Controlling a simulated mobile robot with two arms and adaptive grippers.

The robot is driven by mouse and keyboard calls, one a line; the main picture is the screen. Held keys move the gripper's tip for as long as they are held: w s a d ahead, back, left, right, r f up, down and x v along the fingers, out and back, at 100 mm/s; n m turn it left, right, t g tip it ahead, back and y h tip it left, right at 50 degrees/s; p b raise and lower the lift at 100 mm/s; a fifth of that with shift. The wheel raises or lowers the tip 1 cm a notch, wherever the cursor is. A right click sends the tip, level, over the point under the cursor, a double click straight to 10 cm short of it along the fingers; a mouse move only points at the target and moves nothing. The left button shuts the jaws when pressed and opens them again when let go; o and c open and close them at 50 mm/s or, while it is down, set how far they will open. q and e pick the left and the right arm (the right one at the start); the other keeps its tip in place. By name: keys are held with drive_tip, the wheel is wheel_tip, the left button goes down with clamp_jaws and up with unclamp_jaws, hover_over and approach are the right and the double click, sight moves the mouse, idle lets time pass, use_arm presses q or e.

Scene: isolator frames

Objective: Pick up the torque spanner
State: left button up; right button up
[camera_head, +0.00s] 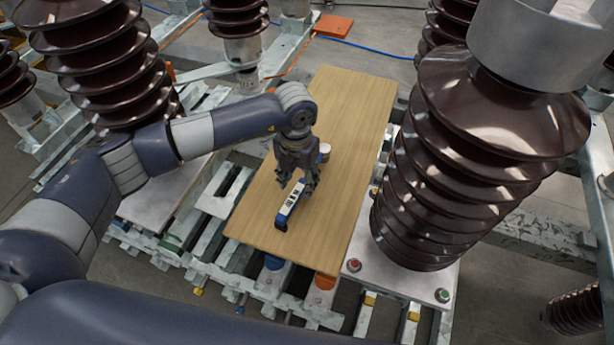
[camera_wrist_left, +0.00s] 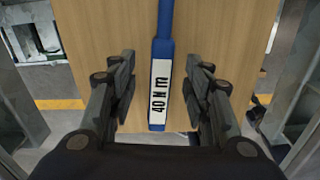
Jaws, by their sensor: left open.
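The torque spanner (camera_head: 289,206) is blue with a white label and lies on a wooden board (camera_head: 343,115). In the left wrist view its handle (camera_wrist_left: 161,92) shows the label "40 N m", and the blue shaft runs up out of the picture. My left gripper (camera_head: 296,190) is over the spanner, pointing down. In the left wrist view the open fingers of my left gripper (camera_wrist_left: 163,92) stand on either side of the handle, with a gap on both sides. The spanner's far part is partly hidden behind the gripper in the head view. My right gripper is not in view.
A large brown ribbed insulator (camera_head: 470,150) stands close to the right of the board. Another brown insulator (camera_head: 105,65) stands at the left behind my left arm. The board's far part is clear.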

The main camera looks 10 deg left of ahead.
sight(299, 189)
use_arm(q)
wheel_tip(299, 189, down, 4)
drive_tip(key=shift+s+f+p, duration=0.1)
drive_tip(key=shift+s+p, duration=0.05)
drive_tip(key=shift+p, duration=0.25)
clamp_jaws()
drive_tip(key=shift+r, duration=0.2)
